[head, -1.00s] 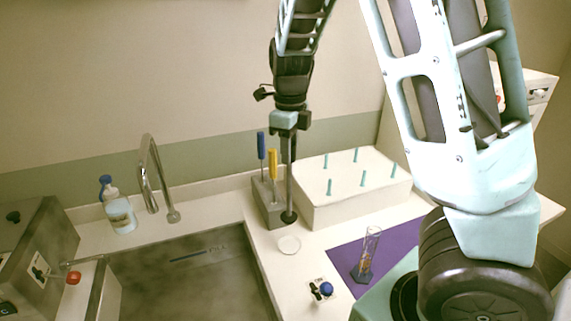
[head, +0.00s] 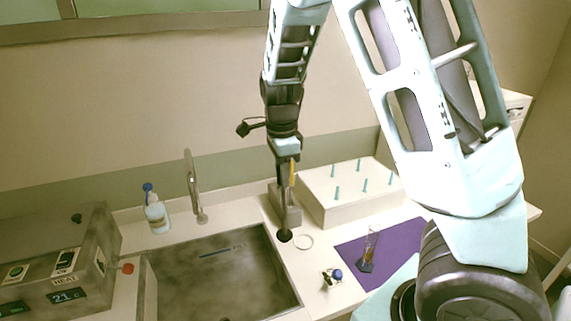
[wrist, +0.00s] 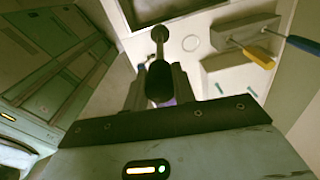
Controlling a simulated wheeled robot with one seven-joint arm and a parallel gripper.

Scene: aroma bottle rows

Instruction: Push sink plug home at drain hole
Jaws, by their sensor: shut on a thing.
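My gripper (head: 285,160) hangs over the counter just right of the sink (head: 262,262). In the wrist view its two fingers (wrist: 158,84) are shut on a dark handle. A long thin stem runs from this handle to a round dark end, which I take to be the sink plug (head: 284,236); it also shows in the wrist view (wrist: 159,33). The plug appears by the sink's right rim, stem nearly upright. I cannot tell its exact height. The drain hole cannot be made out in the murky basin.
A faucet (head: 194,190) and soap bottle (head: 157,216) stand behind the sink. A white block with teal pegs (head: 340,205) and a tool holder (head: 275,196) stand close to my gripper. A ring (head: 304,242), blue-knobbed valve (head: 335,276) and purple mat (head: 350,251) lie rightward.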

